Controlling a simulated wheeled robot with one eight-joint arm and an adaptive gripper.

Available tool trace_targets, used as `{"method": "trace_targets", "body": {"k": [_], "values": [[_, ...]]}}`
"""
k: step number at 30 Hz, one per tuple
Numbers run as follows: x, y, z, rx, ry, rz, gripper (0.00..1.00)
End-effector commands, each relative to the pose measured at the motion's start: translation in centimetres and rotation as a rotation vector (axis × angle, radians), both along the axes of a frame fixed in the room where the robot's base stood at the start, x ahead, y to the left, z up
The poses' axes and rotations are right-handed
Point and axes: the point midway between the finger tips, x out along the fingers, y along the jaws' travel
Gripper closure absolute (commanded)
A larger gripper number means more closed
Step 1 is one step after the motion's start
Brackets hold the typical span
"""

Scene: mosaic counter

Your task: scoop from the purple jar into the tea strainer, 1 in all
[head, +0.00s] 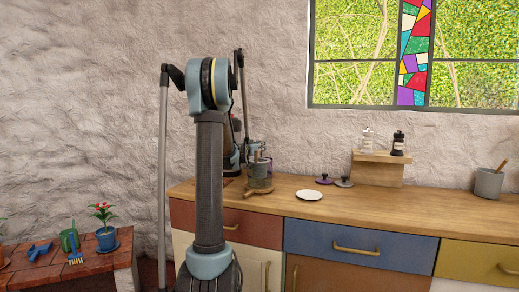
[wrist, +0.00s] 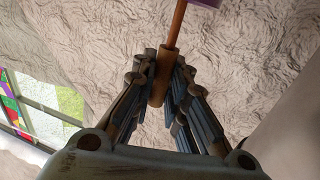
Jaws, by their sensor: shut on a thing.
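My gripper (wrist: 163,80) is shut on a brown wooden handle (wrist: 175,28) in the wrist view. A purple thing (wrist: 205,3) is at the handle's far end, cut off by the top edge; I cannot tell whether it is part of the tool or the jar. In the head view my own arm hides most of my gripper. Grey-green vessels (head: 257,166) stand at the counter's left end, partly behind my arm. I cannot make out the purple jar or the tea strainer among them.
A purple lid (head: 324,180), a dark lid (head: 344,183) and a white plate (head: 309,195) lie on the wooden counter (head: 400,208). A small shelf (head: 377,158) holds two bottles. A grey crock (head: 488,184) stands far right. The counter's middle right is clear.

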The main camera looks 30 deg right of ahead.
Motion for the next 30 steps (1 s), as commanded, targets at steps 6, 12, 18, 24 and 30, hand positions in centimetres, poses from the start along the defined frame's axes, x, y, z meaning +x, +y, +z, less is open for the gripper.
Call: {"method": "trace_targets", "body": {"k": [6,12,18,24,30], "values": [[0.0,0.0,0.0,0.000,0.000,0.000,1.00],[0.0,0.0,0.0,0.000,0.000,0.000,1.00],[0.0,0.0,0.4,0.000,0.000,0.000,1.00],[0.0,0.0,1.7,0.000,0.000,0.001,1.00],[0.0,0.0,3.0,0.000,0.000,0.001,1.00]]}}
